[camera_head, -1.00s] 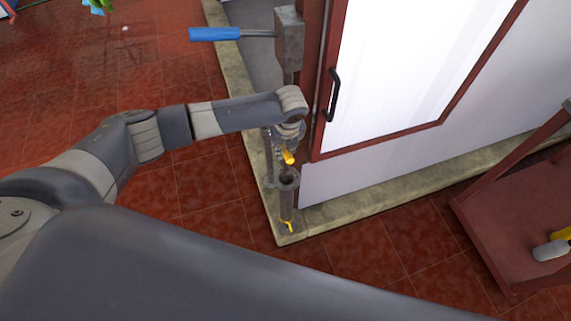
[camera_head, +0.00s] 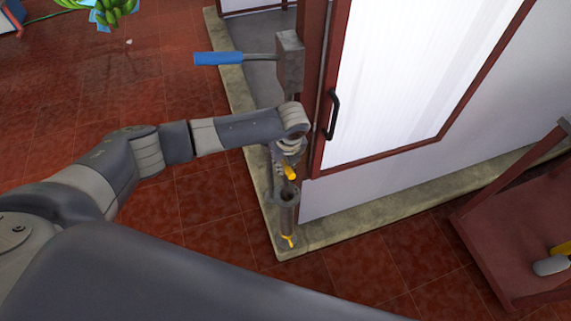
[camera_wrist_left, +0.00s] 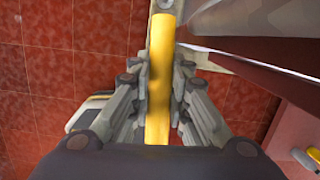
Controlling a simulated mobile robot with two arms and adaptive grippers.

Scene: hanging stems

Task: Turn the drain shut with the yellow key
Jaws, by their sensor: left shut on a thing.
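My left gripper (camera_head: 286,158) is shut on the yellow key (camera_head: 289,173), whose end shows just below the fingers in the head view. In the left wrist view the key (camera_wrist_left: 160,50) is a long yellow bar running between the two fingers. Below the gripper stands a grey upright pipe (camera_head: 288,217) with an open top, on the curb at the corner post. The key's end is just above the pipe's mouth; I cannot tell whether they touch. A small yellow piece (camera_head: 290,241) shows at the pipe's foot. My right gripper is not in view.
A blue-handled lever (camera_head: 220,58) sticks out from the post above my wrist. A white door panel (camera_head: 400,70) with a black handle (camera_head: 332,115) is right of the post. A dark red frame (camera_head: 500,230) stands at the right. Tiled floor (camera_head: 215,205) is clear at left.

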